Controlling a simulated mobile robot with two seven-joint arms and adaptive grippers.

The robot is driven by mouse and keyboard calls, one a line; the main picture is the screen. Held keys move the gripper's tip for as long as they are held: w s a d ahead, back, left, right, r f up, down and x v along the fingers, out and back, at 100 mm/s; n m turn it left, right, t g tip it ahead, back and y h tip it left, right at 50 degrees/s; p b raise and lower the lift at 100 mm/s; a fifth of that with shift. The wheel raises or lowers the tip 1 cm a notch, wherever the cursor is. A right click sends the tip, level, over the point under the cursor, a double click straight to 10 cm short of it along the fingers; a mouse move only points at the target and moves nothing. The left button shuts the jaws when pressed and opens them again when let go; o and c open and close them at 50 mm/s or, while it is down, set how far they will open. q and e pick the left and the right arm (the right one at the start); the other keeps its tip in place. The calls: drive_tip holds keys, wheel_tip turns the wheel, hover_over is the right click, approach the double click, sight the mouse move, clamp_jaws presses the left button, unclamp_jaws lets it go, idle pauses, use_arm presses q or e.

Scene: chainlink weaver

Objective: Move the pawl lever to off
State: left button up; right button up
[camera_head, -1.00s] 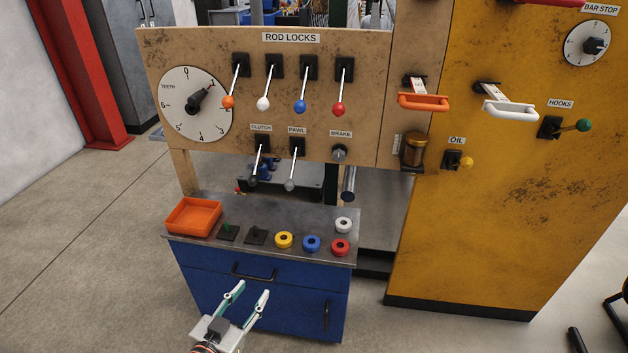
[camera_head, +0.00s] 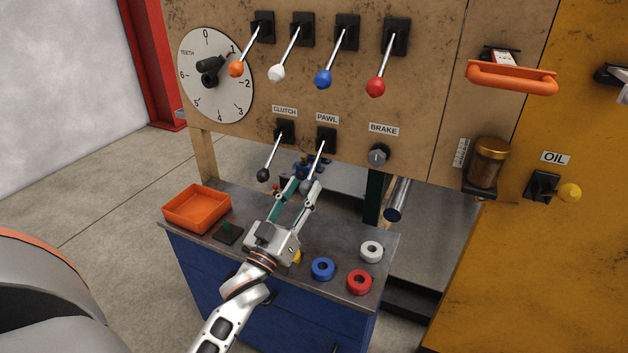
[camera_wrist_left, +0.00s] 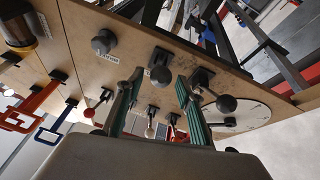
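The pawl lever (camera_head: 318,160) hangs from its black mount under the PAWL label, its rod slanting down and toward me to a grey ball knob. My left gripper (camera_head: 298,184) is open, with its two green-lined fingers at the knob, which appears between the fingertips in the head view. In the left wrist view the pawl knob (camera_wrist_left: 160,75) shows in the gap between the fingers of my left gripper (camera_wrist_left: 155,82). I cannot tell whether a finger touches it. My right gripper is not in view.
The clutch lever (camera_head: 272,160) with a black knob is close on the left. The brake knob (camera_head: 378,155) is on the right. Rod lock levers (camera_head: 333,62) hang above. The bench below holds an orange tray (camera_head: 197,207) and several coloured rings, including a blue one (camera_head: 322,268).

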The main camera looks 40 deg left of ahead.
sight(314, 167)
use_arm(q)
drive_tip(key=shift+x, duration=1.9)
drive_tip(key=shift+f, duration=0.1)
